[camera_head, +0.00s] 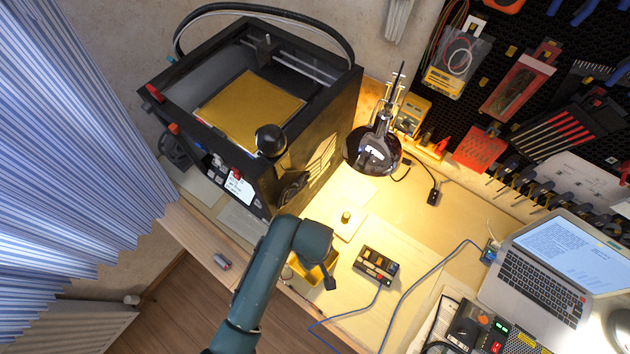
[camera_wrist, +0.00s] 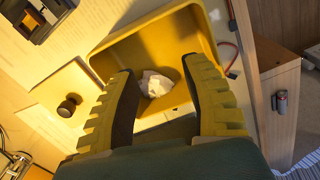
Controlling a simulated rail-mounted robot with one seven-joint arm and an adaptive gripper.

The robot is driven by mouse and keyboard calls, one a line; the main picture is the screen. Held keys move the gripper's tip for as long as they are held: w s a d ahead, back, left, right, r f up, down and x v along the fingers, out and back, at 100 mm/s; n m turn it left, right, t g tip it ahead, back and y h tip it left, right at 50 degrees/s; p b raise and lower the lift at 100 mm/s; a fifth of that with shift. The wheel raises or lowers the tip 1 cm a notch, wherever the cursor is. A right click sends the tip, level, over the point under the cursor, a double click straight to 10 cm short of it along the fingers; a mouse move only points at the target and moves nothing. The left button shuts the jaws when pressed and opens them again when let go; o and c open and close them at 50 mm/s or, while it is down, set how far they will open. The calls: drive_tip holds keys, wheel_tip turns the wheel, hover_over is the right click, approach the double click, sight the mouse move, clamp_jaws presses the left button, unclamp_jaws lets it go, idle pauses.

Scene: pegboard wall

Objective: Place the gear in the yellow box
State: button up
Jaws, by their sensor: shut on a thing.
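The yellow box (camera_head: 303,271) stands at the table's front edge, partly hidden behind my arm in the head view. In the wrist view the yellow box (camera_wrist: 165,38) lies open beneath my fingers. My gripper (camera_wrist: 158,72) is over the box opening, its two ribbed fingers closed on a small whitish, irregular piece, which I take as the gear (camera_wrist: 156,84). The box's inside shows behind the piece. The exact finger contact is hard to see. In the head view my arm's end covers the gear.
A small peg on a flat plate (camera_head: 346,218) stands beside the box. A dark switch box (camera_head: 375,266) with a blue cable is to the right.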

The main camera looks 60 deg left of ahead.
wheel_tip(320, 180, down, 6)
drive_tip(key=shift+r+b, duration=0.1)
drive_tip(key=shift+b, duration=0.5)
drive_tip(key=o, duration=0.8)
wheel_tip(320, 180, up, 12)
drive_tip(key=p, duration=0.2)
drive_tip(key=shift+p, duration=0.35)
